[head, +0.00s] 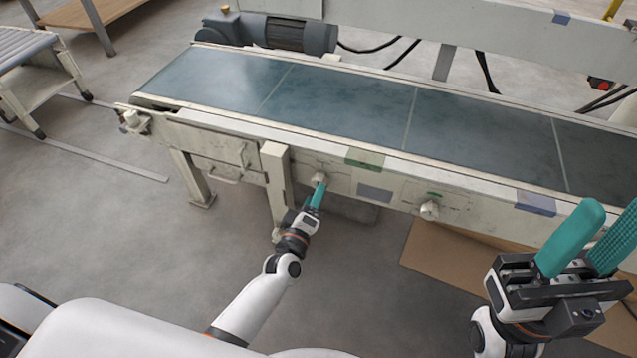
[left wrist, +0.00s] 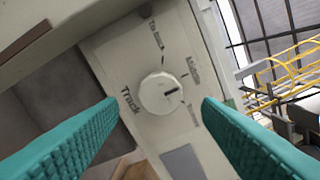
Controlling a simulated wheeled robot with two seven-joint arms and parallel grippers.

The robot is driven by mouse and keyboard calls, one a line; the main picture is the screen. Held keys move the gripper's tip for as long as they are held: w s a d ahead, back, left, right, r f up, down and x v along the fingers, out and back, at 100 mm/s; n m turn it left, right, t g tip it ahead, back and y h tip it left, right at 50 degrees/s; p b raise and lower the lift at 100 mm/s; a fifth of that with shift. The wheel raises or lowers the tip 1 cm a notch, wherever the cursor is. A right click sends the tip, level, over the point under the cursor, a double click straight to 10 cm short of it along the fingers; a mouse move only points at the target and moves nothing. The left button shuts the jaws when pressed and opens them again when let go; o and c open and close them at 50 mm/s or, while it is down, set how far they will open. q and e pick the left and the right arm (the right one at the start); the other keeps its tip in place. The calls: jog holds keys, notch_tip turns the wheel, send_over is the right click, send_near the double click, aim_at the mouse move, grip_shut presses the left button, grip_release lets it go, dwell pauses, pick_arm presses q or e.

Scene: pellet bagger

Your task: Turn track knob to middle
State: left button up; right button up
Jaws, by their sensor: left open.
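The track knob (head: 319,178) is a small whitish round knob on the conveyor's side panel. In the left wrist view the knob (left wrist: 160,93) sits beside the word "Track", with several marked positions around it, one reading "Middle". Its dark pointer line points right, apparently between the "Middle" mark and the lower mark; the small print is hard to read. My left gripper (head: 316,196) is right in front of the knob, open, with its teal fingers on either side and visible gaps to the knob. My right gripper (head: 598,240) is open and empty at the lower right, away from the panel.
The conveyor belt (head: 340,105) runs across above the panel. A second knob (head: 429,210) sits farther right on the same panel. A support leg (head: 277,180) stands just left of the track knob. Cardboard (head: 455,262) lies on the floor below.

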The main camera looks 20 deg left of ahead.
pick_arm(q)
jog(key=s+p, duration=0.1)
jog(key=s, duration=0.6)
jog(key=shift+a+p, duration=0.15)
jog(key=shift+p, duration=0.25)
